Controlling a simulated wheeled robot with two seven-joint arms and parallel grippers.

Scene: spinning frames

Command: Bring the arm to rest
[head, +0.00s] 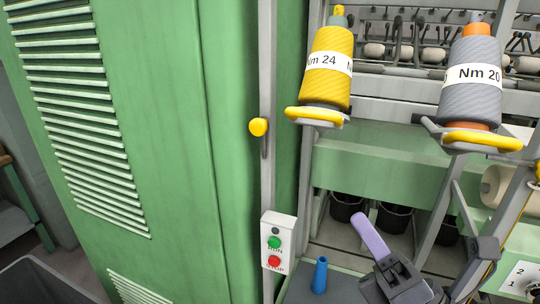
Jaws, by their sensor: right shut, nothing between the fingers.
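My left gripper is not in view.
A blue tube (320,275) stands left of the right gripper. A control box (278,242) with green and red buttons is beside the green cabinet (180,130). Yellow (328,85) and grey (471,102) yarn cones sit above on holders. Dark bins (394,218) stand behind.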

